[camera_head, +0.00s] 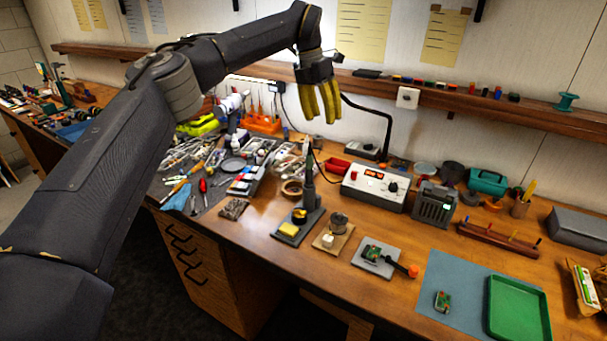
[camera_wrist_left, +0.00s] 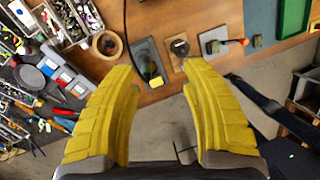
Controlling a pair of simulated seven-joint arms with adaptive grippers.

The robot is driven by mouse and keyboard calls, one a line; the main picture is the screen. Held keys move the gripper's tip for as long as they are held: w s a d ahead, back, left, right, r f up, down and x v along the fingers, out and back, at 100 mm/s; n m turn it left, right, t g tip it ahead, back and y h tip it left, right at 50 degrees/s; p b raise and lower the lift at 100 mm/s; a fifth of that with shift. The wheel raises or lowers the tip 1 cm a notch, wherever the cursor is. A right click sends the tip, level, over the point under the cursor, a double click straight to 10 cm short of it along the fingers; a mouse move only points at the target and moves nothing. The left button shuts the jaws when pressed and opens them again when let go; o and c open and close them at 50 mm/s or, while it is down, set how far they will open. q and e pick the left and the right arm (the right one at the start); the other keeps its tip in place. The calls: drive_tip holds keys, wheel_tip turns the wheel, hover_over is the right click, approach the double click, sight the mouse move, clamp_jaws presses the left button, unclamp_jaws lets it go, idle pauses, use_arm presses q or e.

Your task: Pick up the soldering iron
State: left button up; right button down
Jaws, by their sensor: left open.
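The soldering iron (camera_head: 309,180) appears as a dark, pointed upright shape in its stand. The stand's dark base (camera_head: 311,219) carries a yellow sponge (camera_head: 288,230), near the front edge of the bench. In the left wrist view the stand (camera_wrist_left: 147,58) lies between and beyond the fingertips; the iron is hard to tell from it there. My left gripper (camera_head: 321,117) has yellow fingers pointing down. It is open and empty, up above the iron and apart from it. My right gripper is not in view.
A white soldering station (camera_head: 374,187) stands behind and right of the stand. A wooden block with a small pot (camera_head: 334,236) is close on its right. Tools and parts bins (camera_head: 250,178) crowd the left. A blue mat (camera_head: 463,275) with a green tray (camera_head: 517,308) lies at right.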

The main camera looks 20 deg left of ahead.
use_arm(q)
wheel_tip(320, 180, up, 2)
drive_tip(key=s+a+y, duration=0.2)
hover_over(309, 184)
drive_tip(key=w, duration=0.1)
drive_tip(key=shift+g, duration=0.4)
wheel_tip(309, 184, down, 17)
drive_tip(key=shift+a+r, duration=0.1)
drive_tip(key=shift+a, duration=0.05)
drive_tip(key=shift+c, duration=0.4)
clamp_jaws()
